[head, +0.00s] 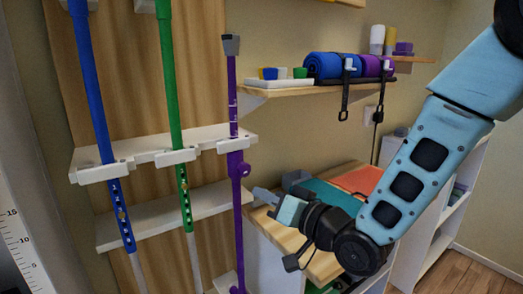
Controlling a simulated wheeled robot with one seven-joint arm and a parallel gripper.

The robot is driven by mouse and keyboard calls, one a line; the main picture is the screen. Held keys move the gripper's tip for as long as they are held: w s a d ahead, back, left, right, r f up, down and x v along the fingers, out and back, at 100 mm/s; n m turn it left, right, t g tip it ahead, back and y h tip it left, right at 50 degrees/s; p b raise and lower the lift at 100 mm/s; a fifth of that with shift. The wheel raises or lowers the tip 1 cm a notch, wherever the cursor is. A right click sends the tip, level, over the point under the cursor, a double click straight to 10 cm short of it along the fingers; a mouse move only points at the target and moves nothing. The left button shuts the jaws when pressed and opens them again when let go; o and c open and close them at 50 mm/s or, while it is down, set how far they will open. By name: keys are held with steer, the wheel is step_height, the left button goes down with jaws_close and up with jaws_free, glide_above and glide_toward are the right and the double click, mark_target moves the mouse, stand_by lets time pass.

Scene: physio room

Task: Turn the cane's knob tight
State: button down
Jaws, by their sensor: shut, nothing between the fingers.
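A purple cane (237,210) stands upright in a white clip on the wall rack, with white marks on its upper part and a grey top end. A round purple knob (244,170) sticks out to the right from a purple collar on the cane, just below the clip. My gripper (262,196) is just right of the cane and a little below the knob. It is shut and empty, and appears apart from the knob. The picture does not show how tight the knob is.
A blue cane (96,110) and a green cane (171,90) hang left in the white rack (148,150). Rolled mats (330,66) lie on a wall shelf (265,97) above my gripper. A wooden cabinet top (322,268) with teal and orange items lies behind my arm.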

mark_target(244, 170)
steer(key=w+a+m+p, duration=0.4)
steer(key=m+p, duration=0.1)
steer(key=p, duration=0.2)
steer(key=shift+a+r+m, duration=0.15)
steer(key=shift+a+m, duration=0.1)
steer(key=shift+m, duration=0.05)
stand_by(0.4)
steer(key=shift+w+d+r, duration=0.3)
steer(key=shift+w, duration=0.05)
stand_by(1.0)
steer(key=shift+b, duration=0.3)
stand_by(0.4)
